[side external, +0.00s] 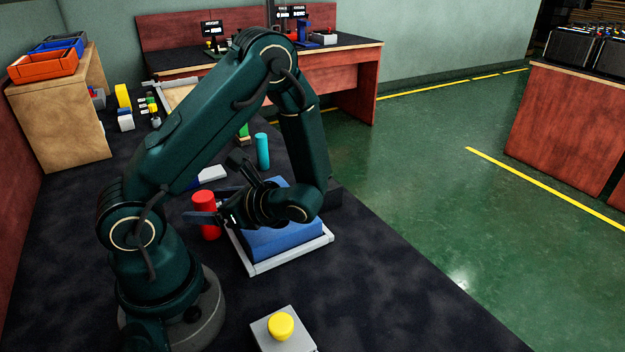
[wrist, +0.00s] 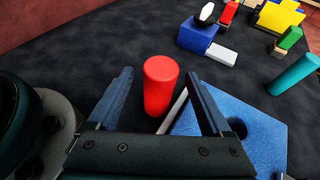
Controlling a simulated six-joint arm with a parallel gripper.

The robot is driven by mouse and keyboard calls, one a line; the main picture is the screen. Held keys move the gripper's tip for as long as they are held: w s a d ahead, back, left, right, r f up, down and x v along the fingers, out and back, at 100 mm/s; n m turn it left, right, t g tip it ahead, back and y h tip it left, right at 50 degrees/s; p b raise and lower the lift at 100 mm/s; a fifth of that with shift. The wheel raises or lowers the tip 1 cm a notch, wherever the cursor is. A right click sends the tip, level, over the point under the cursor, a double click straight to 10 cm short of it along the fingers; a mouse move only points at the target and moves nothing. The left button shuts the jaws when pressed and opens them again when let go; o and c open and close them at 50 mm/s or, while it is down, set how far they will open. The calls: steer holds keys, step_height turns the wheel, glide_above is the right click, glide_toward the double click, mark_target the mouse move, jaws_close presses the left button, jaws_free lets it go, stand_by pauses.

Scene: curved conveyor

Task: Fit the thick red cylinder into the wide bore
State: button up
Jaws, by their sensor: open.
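The thick red cylinder (side external: 206,203) stands upright on the dark table, left of the blue block. It also stands between and just beyond my jaws in the wrist view (wrist: 160,84). My gripper (side external: 207,215) is open and level beside the cylinder; its fingers (wrist: 162,88) show on either side with a gap. The blue block (side external: 280,240) sits in a pale frame (side external: 292,262), partly hidden by my arm in the side view. In the wrist view the block (wrist: 262,135) shows one dark round bore (wrist: 236,127) beside the right finger.
A teal cylinder (side external: 262,151) stands behind the block. A grey box with a yellow button (side external: 281,326) is at the front. Several coloured blocks lie farther back, among them a blue one (wrist: 198,35) with a white piece beside it (wrist: 221,54). The table's right front is clear.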

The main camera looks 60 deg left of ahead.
steer(key=shift+x, duration=2.25)
jaws_close()
